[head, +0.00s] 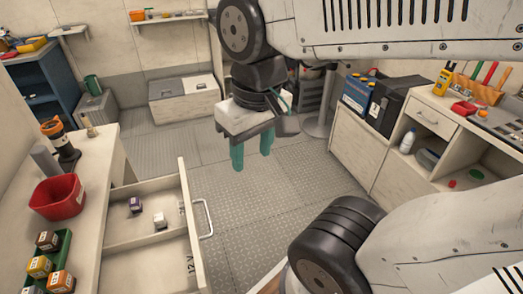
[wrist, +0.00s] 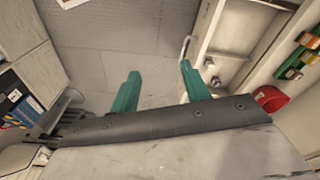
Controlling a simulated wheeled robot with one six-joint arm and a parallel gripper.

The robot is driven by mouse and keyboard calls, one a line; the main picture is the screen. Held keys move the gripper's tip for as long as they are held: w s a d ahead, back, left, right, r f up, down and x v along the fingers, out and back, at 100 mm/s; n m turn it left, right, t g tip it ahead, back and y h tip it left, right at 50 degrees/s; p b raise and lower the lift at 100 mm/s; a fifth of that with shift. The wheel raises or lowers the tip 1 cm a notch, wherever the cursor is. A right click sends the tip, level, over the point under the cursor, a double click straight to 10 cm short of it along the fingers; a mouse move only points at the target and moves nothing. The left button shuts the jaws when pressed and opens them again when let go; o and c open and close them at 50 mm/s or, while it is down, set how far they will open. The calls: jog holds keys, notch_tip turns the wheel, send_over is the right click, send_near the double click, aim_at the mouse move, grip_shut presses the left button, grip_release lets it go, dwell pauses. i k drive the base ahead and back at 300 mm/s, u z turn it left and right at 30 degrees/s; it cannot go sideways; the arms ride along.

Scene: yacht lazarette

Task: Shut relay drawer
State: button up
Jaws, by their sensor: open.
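The relay drawer (head: 150,247) is pulled out from the left workbench, with a purple-dark relay and a white relay inside it. Its front panel (head: 190,225) faces right and carries a pale bar handle (head: 205,218). My gripper (head: 252,155) hangs over the floor, up and to the right of the drawer in the head view, with its green fingers apart and empty. In the wrist view the fingers (wrist: 158,90) are spread, and the handle (wrist: 185,48) shows just beyond the right finger. The drawer (wrist: 225,55) lies to the right there. The gripper appears clear of the handle.
The left workbench (head: 100,190) holds a red bin (head: 57,197) and a green tray of relays (head: 48,268). A right cabinet (head: 380,160) carries a black case (head: 398,103) and tools. The grey plate floor (head: 245,195) between them is clear.

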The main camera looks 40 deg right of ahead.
aim_at(137, 257)
jog(key=u, duration=0.55)
jog(key=k, duration=1.3)
jog(key=i, duration=0.65)
jog(key=z, duration=1.2)
jog(key=i, duration=0.3)
jog(key=u, duration=1.1)
